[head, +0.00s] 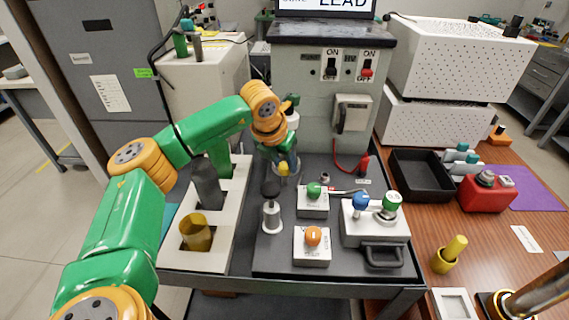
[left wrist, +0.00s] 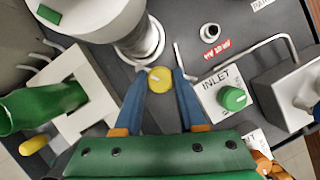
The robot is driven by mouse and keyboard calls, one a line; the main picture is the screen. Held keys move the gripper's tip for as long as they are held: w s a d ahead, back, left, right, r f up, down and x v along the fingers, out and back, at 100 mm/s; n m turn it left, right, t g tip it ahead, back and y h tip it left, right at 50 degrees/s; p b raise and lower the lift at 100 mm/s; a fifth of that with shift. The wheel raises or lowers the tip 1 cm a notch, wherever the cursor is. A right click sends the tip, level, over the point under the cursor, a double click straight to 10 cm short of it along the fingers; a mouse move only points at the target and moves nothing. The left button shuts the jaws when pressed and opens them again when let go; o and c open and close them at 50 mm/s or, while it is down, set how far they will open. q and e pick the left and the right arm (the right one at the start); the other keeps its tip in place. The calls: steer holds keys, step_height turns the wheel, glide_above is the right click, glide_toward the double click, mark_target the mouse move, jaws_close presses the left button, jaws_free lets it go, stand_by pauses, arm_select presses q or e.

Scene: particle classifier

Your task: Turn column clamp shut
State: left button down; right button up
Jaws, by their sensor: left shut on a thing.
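A small yellow knob (left wrist: 160,78) sits beside the round base of a pale column (left wrist: 140,38) in the left wrist view. I take the knob to be the column clamp. My left gripper (left wrist: 158,82) has its two blue fingers on either side of the knob, shut on it. In the head view the yellow knob (head: 283,169) shows just below my left gripper (head: 282,158), and the column is largely hidden behind my wrist.
An INLET box with a green knob (left wrist: 233,97) and a bent metal tube (left wrist: 235,62) lie close to the right of the fingers. A white rack (head: 228,215) stands at left. A box with an orange knob (head: 312,238) and a black-handled unit (head: 375,225) stand in front.

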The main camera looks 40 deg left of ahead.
arm_select(q)
steer(key=m+h+p, duration=0.1)
steer(key=m, duration=0.2)
steer(key=shift+a+r+m, duration=0.1)
steer(key=shift+m, duration=0.2)
steer(key=shift+m+g+h+p, duration=0.4)
steer(key=shift+m+h+p, duration=0.55)
steer(key=shift+m, duration=0.85)
steer(key=c, duration=0.5)
jaws_free()
steer(key=shift+a, duration=0.1)
steer(key=v, duration=0.7)
